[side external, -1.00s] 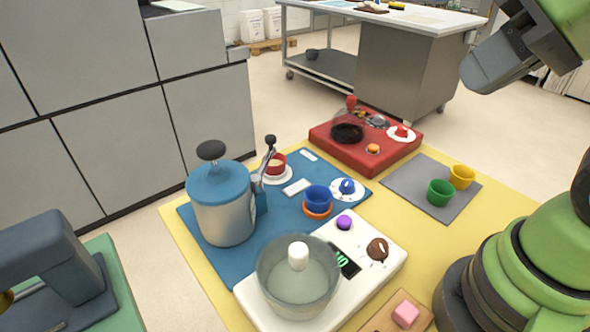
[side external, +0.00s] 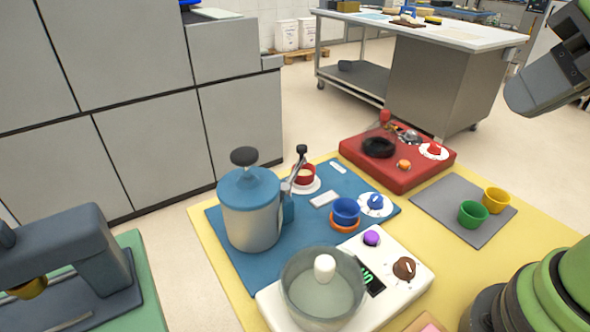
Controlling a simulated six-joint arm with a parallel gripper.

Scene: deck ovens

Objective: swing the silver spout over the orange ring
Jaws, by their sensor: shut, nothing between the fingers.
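The spout is apart from the ring. My gripper (side external: 515,104) is shut and empty, high at the upper right, far from the spout.
A white scale (side external: 405,292) with a glass bowl (side external: 322,290) stands in front of the ring. A red unit (side external: 400,165) is behind. Green and yellow cups (side external: 472,214) stand on a grey mat at right. A grey machine (side external: 70,260) is at left.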

